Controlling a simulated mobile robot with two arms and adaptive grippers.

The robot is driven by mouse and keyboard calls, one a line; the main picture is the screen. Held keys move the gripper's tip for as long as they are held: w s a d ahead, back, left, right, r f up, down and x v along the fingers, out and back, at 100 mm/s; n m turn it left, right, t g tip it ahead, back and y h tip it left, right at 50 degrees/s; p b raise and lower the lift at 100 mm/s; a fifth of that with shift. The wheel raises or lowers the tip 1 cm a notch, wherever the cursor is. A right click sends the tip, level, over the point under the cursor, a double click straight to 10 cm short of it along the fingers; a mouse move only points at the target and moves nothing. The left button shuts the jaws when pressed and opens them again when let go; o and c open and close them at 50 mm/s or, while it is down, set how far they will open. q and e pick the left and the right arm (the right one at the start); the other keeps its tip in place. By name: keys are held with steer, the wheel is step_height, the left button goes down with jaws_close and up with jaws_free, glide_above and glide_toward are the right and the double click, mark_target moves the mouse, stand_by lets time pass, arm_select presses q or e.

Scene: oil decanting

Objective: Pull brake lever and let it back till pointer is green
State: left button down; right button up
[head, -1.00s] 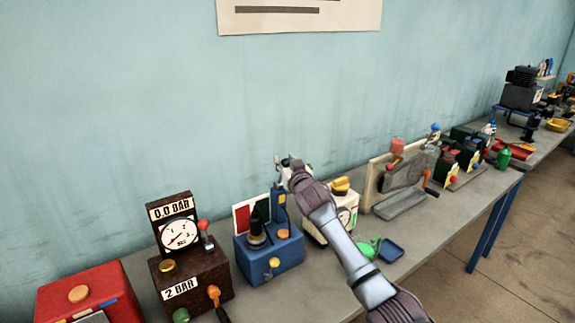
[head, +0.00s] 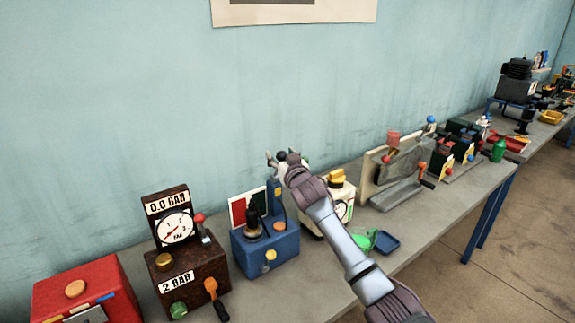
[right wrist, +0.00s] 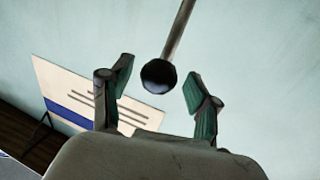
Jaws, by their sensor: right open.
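A blue box (head: 265,250) stands on the bench, with a red, white and dark green panel (head: 248,210) behind it and a blue upright post (head: 276,196) at its right. In the right wrist view a thin rod ends in a black ball knob (right wrist: 158,76), which appears to be the lever's end. My right gripper (head: 286,158) is above the post. Its open fingers (right wrist: 158,92) are on either side of the knob, with gaps visible. The lever's base and the pointer cannot be made out. My left gripper is not in view.
A brown gauge box (head: 187,275) and a red box (head: 85,290) stand at left. A cream device with a yellow top (head: 337,184) stands close to my right forearm. The wall is behind.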

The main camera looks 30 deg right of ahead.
steer(key=s+a, duration=0.2)
steer(key=s, duration=0.8)
steer(key=shift+s+a, duration=0.15)
steer(key=shift+s, duration=0.25)
